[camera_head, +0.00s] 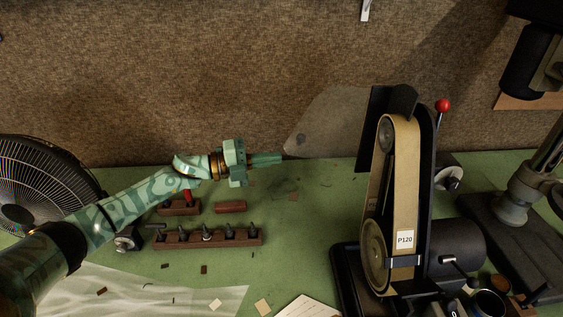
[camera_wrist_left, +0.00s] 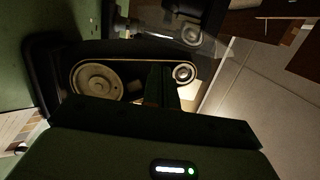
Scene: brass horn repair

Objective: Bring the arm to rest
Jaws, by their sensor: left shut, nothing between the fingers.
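My left arm (camera_head: 130,205) reaches in from the lower left in the head view, over the green bench. Its gripper (camera_head: 280,157) points right, shut and empty, above the back part of the bench. The closed fingers also show in the left wrist view (camera_wrist_left: 161,85), in front of the belt sander. The fingertips are left of the sander in the head view and look clear of it. My right gripper shows in neither view.
A belt sander (camera_head: 407,180) marked P120 stands right of the gripper. A wooden rack (camera_head: 208,238) of dark bits lies below the arm, with a fan (camera_head: 45,180) at left. A drill-press-like stand (camera_head: 515,205) is at right. Bench (camera_head: 300,225) between rack and sander is mostly free.

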